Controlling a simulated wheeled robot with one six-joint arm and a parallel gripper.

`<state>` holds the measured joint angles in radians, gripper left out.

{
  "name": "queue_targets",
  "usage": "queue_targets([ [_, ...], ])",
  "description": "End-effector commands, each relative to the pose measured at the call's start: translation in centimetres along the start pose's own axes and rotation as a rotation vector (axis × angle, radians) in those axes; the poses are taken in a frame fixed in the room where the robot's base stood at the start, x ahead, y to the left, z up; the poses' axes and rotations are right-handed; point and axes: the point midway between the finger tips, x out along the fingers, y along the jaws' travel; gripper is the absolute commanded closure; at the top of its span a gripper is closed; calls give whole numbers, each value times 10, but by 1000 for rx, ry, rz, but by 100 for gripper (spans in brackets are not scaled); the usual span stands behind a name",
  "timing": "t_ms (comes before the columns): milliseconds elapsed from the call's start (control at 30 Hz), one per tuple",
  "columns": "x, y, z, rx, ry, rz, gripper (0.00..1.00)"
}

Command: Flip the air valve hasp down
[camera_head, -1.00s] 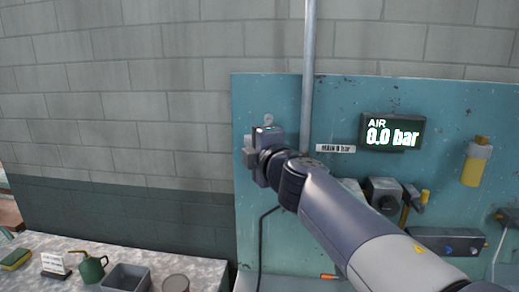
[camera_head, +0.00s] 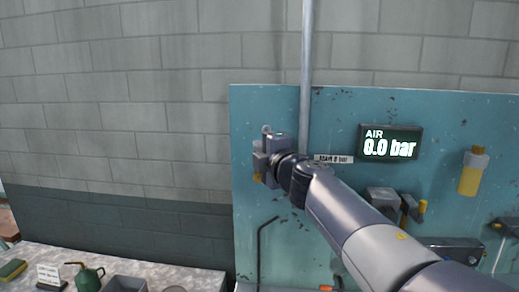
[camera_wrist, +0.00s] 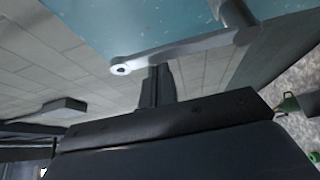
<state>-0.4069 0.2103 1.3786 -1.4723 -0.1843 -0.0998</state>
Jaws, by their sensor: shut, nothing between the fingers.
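A pale metal hasp bar (camera_wrist: 180,50) with a round holed end crosses the upper middle of the wrist view. Its other end meets a metal fitting by the teal panel. In the head view only a small holed end (camera_head: 267,130) shows above my gripper (camera_head: 260,160), which hides the rest of the valve. In the wrist view my gripper (camera_wrist: 157,84) is shut and empty, its dark fingertips at the lower edge of the bar. I cannot tell whether they touch it.
A vertical pipe (camera_head: 305,70) runs up beside my gripper. The AIR display (camera_head: 390,143) reads 0.0 bar. A yellow cylinder (camera_head: 470,173) is on the right of the panel.

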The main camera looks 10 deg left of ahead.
Motion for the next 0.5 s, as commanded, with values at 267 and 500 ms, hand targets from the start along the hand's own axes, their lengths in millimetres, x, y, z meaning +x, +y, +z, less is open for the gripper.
queue_targets([
  [267, -2, -2, 4, 39, 0, 24, 100],
  [500, -4, -1, 6, 67, 0, 41, 100],
])
